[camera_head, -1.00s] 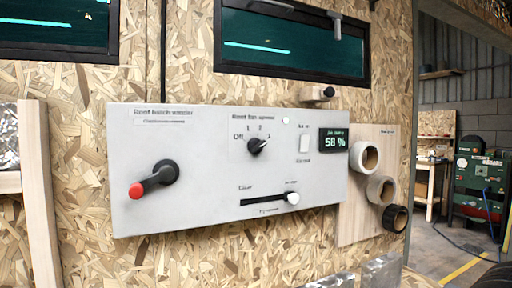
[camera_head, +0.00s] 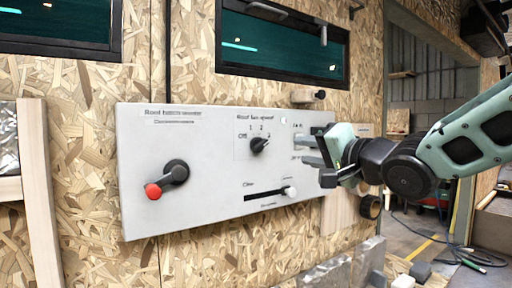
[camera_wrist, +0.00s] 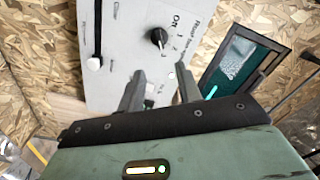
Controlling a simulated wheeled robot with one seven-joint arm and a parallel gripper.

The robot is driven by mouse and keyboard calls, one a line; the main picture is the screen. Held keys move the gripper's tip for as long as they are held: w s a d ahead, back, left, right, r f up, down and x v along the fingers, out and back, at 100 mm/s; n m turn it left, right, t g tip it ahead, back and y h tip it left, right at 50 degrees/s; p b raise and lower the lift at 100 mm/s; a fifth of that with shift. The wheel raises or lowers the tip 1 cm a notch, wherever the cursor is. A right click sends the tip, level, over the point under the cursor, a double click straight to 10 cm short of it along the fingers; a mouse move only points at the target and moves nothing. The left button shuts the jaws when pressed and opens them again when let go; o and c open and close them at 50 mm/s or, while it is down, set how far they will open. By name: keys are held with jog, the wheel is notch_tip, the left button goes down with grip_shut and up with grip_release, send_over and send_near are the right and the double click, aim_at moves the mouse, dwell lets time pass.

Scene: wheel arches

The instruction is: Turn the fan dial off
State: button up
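The fan dial (camera_head: 259,144) is a black knob on the white control panel (camera_head: 215,190), under the label "Roof fan speed", with marks Off, 1, 2 and 3. Its pointer is turned up and right, toward the 3 side and away from Off. My gripper (camera_head: 312,150) is to the right of the dial, in front of the panel's right part, with its fingers apart and nothing between them. In the wrist view the dial (camera_wrist: 158,37) lies beyond the two open fingertips (camera_wrist: 160,78), not touched. My gripper hides the switch and the display.
A red-tipped crank handle (camera_head: 166,178) sticks out at the panel's left. A slider with a white knob (camera_head: 290,192) is below the dial. Dark windows (camera_head: 285,42) are above. The space before the panel's left and middle is clear.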

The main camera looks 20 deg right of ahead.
aim_at(263, 146)
jog(key=p+x, duration=0.2)
jog(key=x, duration=1.3)
jog(key=shift+w+f, duration=0.1)
jog(key=shift+w, duration=0.15)
grip_shut()
